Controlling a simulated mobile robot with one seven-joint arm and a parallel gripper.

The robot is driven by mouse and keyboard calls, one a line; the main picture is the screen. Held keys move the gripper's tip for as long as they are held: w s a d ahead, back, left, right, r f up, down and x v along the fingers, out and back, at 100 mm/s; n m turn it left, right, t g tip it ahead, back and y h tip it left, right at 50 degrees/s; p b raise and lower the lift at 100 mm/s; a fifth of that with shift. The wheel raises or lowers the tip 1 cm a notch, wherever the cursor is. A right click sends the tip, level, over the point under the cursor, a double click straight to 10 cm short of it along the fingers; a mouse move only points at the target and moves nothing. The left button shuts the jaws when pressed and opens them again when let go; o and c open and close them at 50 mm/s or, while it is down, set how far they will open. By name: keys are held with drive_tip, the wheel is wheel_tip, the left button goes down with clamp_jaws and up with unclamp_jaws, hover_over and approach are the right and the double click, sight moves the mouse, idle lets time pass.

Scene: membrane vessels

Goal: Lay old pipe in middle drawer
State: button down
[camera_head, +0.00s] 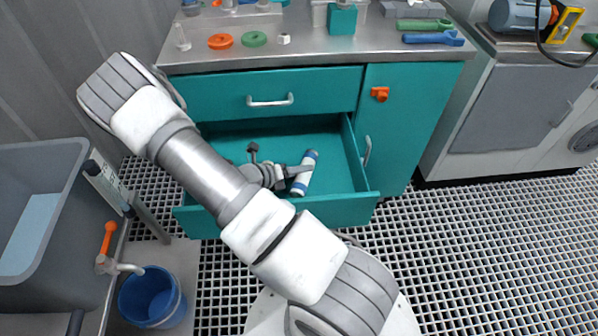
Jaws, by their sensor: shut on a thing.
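A short white pipe with blue bands (304,173) is inside or just above the open teal drawer (352,160), towards its right side. My gripper (300,174) is shut on the pipe near its middle. The pipe stands slightly slanted in the picture, its upper end leaning right. I cannot tell whether it touches the drawer floor. The drawer is pulled out below a closed upper drawer, and my arm hides its left and front parts.
A closed drawer with a handle (270,101) sits above. The steel worktop (300,50) holds rings, wrenches and a teal block. A grey bin (40,220) and blue bucket (152,298) stand at left. Grated floor is free at right.

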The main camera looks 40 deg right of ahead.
drive_tip(key=shift+f+b, duration=0.3)
drive_tip(key=shift+f, duration=0.2)
drive_tip(key=shift+c, duration=1.7)
unclamp_jaws()
